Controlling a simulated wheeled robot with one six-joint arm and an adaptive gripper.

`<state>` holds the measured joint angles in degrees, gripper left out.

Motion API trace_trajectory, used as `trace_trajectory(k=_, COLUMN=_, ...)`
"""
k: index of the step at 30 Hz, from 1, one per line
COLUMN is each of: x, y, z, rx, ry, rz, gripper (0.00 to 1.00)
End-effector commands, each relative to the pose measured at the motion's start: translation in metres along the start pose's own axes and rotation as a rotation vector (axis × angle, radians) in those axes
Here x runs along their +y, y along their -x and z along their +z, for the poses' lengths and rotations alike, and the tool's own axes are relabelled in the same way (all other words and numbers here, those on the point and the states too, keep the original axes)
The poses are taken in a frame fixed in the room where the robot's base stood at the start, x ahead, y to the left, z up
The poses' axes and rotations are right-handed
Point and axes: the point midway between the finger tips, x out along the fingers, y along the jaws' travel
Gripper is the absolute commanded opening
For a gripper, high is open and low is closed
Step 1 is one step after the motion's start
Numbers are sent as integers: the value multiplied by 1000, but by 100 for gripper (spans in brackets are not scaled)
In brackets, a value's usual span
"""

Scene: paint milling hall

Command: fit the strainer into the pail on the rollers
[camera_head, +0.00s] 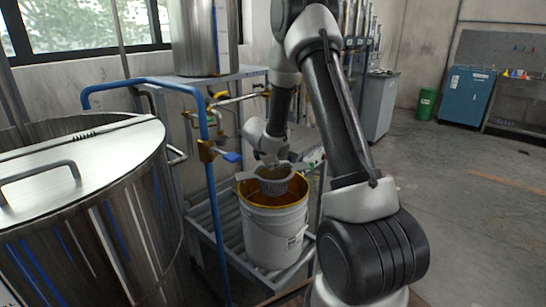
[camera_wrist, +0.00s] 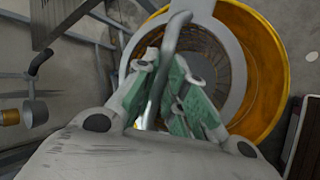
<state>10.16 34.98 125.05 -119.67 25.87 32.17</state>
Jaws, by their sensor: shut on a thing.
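The white pail (camera_head: 272,236) stands upright on the roller rack, its mouth open and its inside orange-yellow. The strainer (camera_head: 274,186), a grey mesh basket with a wide flat rim, is upright at the pail's mouth. In the wrist view the strainer's grey rim (camera_wrist: 236,62) overlaps the pail's orange opening (camera_wrist: 273,60) and sits off-centre, with more orange showing on the right. I cannot tell whether the rim touches the pail. My gripper (camera_head: 268,160) is above the mouth; its green-padded fingers (camera_wrist: 172,92) are shut on the strainer's bar handle (camera_wrist: 168,62).
A blue pipe with a valve (camera_head: 207,150) stands close left of the pail. A large lidded steel vessel (camera_head: 100,220) fills the left. The roller rack (camera_head: 232,238) carries the pail. A steel tank (camera_head: 195,40) stands behind. Open floor (camera_head: 450,210) lies to the right.

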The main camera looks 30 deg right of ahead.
Motion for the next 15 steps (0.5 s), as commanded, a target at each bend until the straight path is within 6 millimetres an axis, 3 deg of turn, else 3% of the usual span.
trace_trajectory(k=15, x=-28, y=-39, z=-15, rx=0, ry=-1, rz=-1, gripper=0)
